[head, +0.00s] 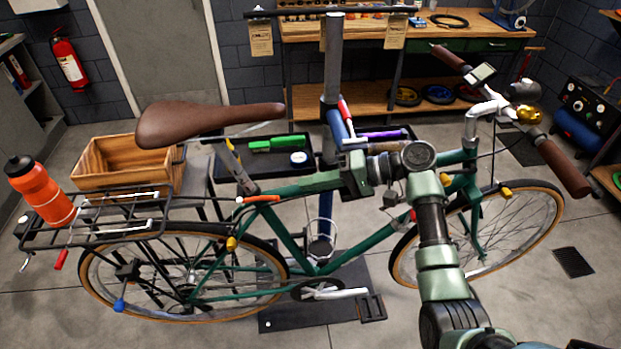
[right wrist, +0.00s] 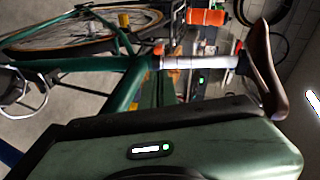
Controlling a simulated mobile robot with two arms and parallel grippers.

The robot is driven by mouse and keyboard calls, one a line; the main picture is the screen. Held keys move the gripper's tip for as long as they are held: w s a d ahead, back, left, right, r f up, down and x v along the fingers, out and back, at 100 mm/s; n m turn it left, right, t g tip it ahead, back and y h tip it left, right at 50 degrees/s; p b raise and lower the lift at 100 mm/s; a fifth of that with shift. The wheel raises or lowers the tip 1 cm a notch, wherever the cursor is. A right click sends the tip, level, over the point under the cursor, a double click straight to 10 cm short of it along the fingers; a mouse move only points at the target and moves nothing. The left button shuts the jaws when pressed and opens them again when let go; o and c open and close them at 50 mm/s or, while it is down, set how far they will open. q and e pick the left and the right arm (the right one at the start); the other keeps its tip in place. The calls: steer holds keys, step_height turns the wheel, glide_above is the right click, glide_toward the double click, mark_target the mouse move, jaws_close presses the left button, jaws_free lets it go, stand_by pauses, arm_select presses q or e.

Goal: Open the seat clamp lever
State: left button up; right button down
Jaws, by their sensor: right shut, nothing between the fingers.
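The seat clamp lever (head: 262,199) is a small orange-red lever at the seat tube's top, below the brown saddle (head: 205,122). In the right wrist view the lever (right wrist: 158,50) shows as a small orange-red spot at the seatpost's base (right wrist: 200,62). The green bike (head: 345,258) is held in a stand. My right gripper (head: 290,187) reaches left along the top tube, its tip a little right of the lever. It is shut and empty. Its green housing fills the lower right wrist view and the fingertips are not clear there. My left gripper is out of view.
A rear rack (head: 100,215) carries an orange bottle (head: 40,190). A wooden box (head: 128,163) stands behind it. The stand post (head: 332,60) and a tool tray (head: 275,158) with green and purple tools are behind the top tube. The handlebar (head: 505,110) is at the right.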

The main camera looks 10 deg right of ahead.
steer(key=p+x, duration=0.2)
steer(key=x, duration=0.5)
steer(key=shift+a, duration=0.1)
